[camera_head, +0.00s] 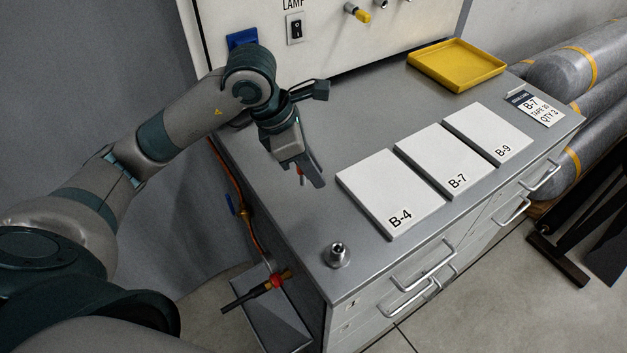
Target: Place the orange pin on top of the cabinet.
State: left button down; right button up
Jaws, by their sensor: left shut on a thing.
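My left gripper (306,176) reaches in from the left and hangs over the left part of the grey cabinet top (375,115). It is shut on the orange pin (300,171), of which only a small orange-red piece shows between the fingers. The rest of the pin is hidden by the fingers. The gripper is close to the cabinet top, and I cannot tell whether the pin touches it. My right gripper is out of view.
White plates B-4 (391,193), B-7 (444,158) and B-9 (488,133) lie right of the gripper. A metal fitting (337,255) stands near the front corner. A yellow tray (456,66) and a label card (535,107) lie farther back. A white panel (345,35) rises behind.

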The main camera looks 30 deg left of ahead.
pick_arm(q)
jog(key=shift+f+p, duration=0.7)
jog(key=shift+f, duration=1.3)
jog(key=shift+f, duration=0.15)
jog(key=c, duration=1.6)
grip_release()
jog(key=shift+c, duration=0.2)
